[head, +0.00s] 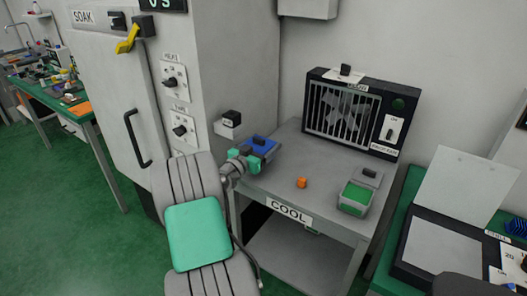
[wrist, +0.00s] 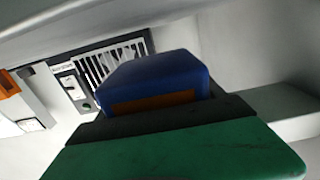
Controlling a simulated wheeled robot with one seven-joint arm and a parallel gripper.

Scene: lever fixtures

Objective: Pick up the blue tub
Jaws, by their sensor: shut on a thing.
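On the COOL table (head: 270,187) stand a small orange object (head: 302,182), a green-and-grey tub (head: 355,198) and a black fan unit (head: 350,112) at the back. The tall SOAK cabinet (head: 235,60) is close on the left. The table middle is mostly clear.

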